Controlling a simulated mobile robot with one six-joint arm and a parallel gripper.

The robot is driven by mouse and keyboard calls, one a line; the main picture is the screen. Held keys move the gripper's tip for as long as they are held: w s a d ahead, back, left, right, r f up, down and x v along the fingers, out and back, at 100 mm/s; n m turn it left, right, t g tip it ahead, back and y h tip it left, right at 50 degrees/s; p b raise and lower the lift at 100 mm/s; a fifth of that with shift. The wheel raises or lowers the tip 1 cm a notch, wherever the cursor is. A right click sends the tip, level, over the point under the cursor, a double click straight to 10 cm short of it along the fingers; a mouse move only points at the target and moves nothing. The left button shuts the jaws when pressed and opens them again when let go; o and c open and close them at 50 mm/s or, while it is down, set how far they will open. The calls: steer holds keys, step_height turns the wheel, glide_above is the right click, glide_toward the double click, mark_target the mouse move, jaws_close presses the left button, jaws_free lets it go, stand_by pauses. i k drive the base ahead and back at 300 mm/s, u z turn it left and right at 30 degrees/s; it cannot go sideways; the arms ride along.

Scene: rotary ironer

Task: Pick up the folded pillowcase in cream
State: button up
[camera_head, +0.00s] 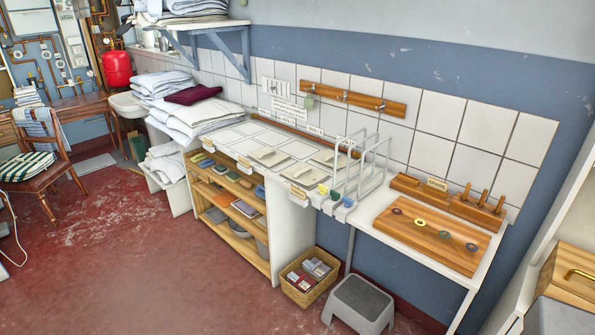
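Several pale cream, flat folded pieces lie on the white counter (240,146) against the tiled wall. One cream folded piece (269,156) lies left of centre, another (299,171) lies nearer the front edge, and a third (330,158) lies further back beside a white wire rack. They look alike at this size, and I cannot tell which is the pillowcase. My gripper is not in view.
The white wire rack (362,165) stands at the counter's right end. A wooden board (432,233) with coloured rings lies further right. A grey step stool (360,302) and a wicker basket (311,277) stand on the floor below. Open red floor (130,260) lies at left.

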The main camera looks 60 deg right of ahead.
mark_target(300, 173)
steer(key=z, duration=0.35)
steer(key=i, duration=1.25)
steer(key=z, duration=0.6)
